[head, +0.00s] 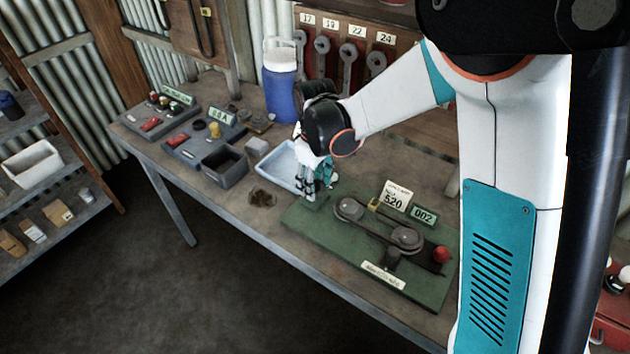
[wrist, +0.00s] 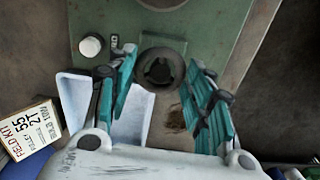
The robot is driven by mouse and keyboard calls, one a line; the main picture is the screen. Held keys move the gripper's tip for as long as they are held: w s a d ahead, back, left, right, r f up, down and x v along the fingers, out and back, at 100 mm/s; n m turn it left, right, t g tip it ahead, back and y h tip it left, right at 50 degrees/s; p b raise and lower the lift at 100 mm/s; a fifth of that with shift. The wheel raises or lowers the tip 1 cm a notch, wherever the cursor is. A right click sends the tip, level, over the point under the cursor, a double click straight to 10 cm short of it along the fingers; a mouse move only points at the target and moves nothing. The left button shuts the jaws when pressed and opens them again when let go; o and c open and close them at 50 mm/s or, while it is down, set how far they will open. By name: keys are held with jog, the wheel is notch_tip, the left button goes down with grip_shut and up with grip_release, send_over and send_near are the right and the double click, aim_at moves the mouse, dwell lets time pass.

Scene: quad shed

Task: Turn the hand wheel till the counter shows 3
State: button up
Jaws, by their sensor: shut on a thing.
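The green board (head: 318,236) on the bench carries two grey pulleys with a belt, a red knob (head: 440,254) at its right end and the counter (head: 424,216), which reads 002. My gripper (head: 312,192) points down at the board's left end. In the wrist view its teal fingers (wrist: 158,68) stand on either side of the dark round hand wheel (wrist: 160,66), shut on it. The contact points are hard to make out. In the head view my gripper hides the wheel.
A pale blue tray (head: 280,170) lies just behind my gripper, with a blue jug (head: 281,100) beyond it. A dark open bin (head: 225,168) and two grey control boxes stand to the left. Wrenches hang at the back. A card reading 520 stands behind the pulleys.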

jog(key=o, duration=1.1)
jog(key=shift+c, duration=0.2)
jog(key=shift+r, duration=0.1)
notch_tip(320, 180, up, 12)
jog(key=shift+d, duration=0.1)
